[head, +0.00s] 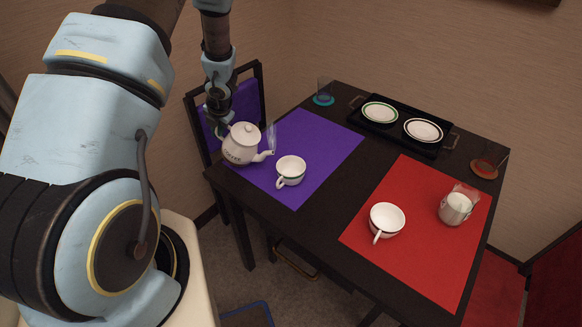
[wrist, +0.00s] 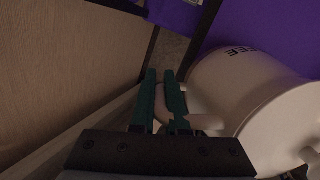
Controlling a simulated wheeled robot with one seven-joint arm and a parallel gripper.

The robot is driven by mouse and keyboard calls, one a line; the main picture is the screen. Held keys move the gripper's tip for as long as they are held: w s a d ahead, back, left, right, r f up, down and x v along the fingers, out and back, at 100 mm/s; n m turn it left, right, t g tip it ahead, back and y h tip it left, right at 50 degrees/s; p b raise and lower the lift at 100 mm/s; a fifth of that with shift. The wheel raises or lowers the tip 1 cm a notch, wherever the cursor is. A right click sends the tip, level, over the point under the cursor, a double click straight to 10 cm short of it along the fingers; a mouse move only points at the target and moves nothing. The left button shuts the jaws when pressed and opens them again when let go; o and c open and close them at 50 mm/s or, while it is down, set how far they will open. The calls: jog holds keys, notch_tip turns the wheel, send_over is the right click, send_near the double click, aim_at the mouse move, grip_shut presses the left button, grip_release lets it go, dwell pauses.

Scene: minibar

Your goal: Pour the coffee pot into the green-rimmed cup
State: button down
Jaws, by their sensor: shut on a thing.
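The white coffee pot (head: 241,149) has dark lettering, and its spout points right toward the cup on the purple mat. It looks about upright, at the table's left corner; I cannot tell whether it touches the table. My gripper (head: 220,122) is shut on the pot's handle, on the side away from the spout. In the wrist view the fingers (wrist: 168,80) close on the handle beside the pot's body (wrist: 235,95). A white cup (head: 291,166) stands on the purple mat just right of the spout, its rim looking dark or greenish. Another white cup (head: 386,219) stands on the red mat.
The purple mat (head: 325,150) and red mat (head: 420,265) lie on the dark table. A black tray (head: 393,129) holds two rimmed plates. A glass on a teal coaster (head: 323,100), an orange coaster (head: 484,171) and a white container (head: 455,209) stand around. A chair (head: 246,103) is behind the pot.

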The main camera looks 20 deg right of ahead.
jog(key=shift+s+d+r+t+y+b, duration=0.3)
jog(key=shift+r+b, duration=0.25)
jog(key=shift+b, duration=0.45)
jog(key=shift+d+r, duration=0.1)
jog(key=shift+r, duration=0.1)
jog(key=shift+s+d+r+t+y, duration=0.15)
jog(key=shift+s+r+t, duration=0.05)
jog(key=shift+r, duration=0.2)
jog(key=shift+s+d+r+t+y, duration=0.1)
jog(key=shift+s+r+t+y, duration=0.1)
jog(key=shift+r, duration=0.2)
dwell(1.6)
jog(key=shift+w, duration=0.1)
jog(key=shift+w+a+f+g, duration=0.2)
jog(key=shift+a+f, duration=0.15)
jog(key=shift+f, duration=0.25)
jog(key=shift+w+a+f+g, duration=0.2)
jog(key=shift+a+f, duration=0.1)
jog(key=shift+f, duration=0.25)
jog(key=shift+w+a+f+g+h+p, duration=0.1)
jog(key=shift+w+f+g+h+p, duration=0.2)
jog(key=shift+p, duration=0.35)
jog(key=shift+w+a+f+g+h+p, duration=0.15)
jog(key=shift+f+h+p, duration=0.25)
jog(key=shift+p, duration=0.3)
jog(key=shift+w+a+f+g+h+p, duration=0.1)
jog(key=shift+f+g+h+p, duration=0.15)
jog(key=shift+f+p, duration=0.3)
